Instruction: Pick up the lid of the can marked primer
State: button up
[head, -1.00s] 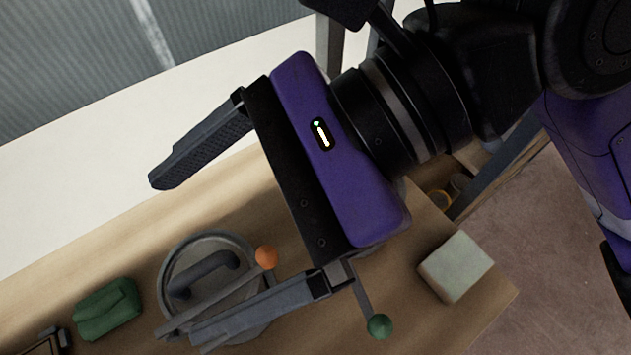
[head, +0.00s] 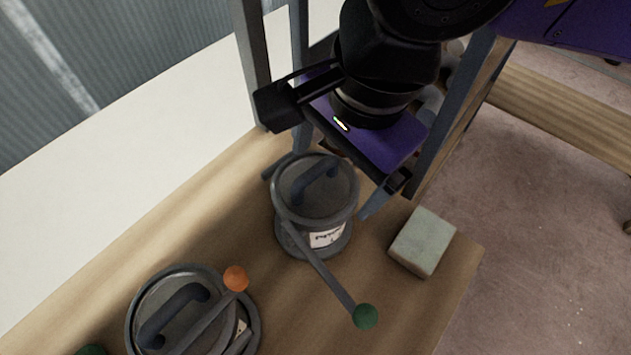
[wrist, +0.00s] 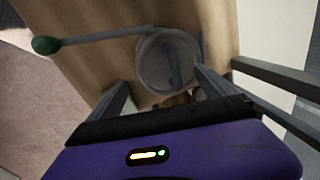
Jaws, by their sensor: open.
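A grey can (head: 316,242) stands upright on the wooden bench. Its white label is small and tilted; it seems to read primer. Its round grey lid (head: 293,203) is on top, with a dark bar handle (head: 316,184). A lever with a green ball (head: 364,316) runs from the can. My gripper (head: 325,183) is open and empty, its fingers spread near the far side of the lid, apart from the handle. In the wrist view the lid (wrist: 153,65) and handle (wrist: 173,62) lie just beyond and between the fingertips (wrist: 163,82).
A second lidded can (head: 150,310) with an orange-ball lever (head: 235,278) stands at the lower left; its label is mostly hidden. A pale green block (head: 422,242) lies near the bench's right edge. Grey rack posts (head: 252,60) rise behind my gripper.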

aim_at(327, 196)
jog(key=shift+w+a+f, duration=0.1)
jog(key=shift+w+f, duration=0.05)
jog(key=shift+f, duration=1.05)
jog(key=shift+w+a+f, duration=0.1)
jog(key=shift+f, duration=1.05)
jog(key=c, duration=1.6)
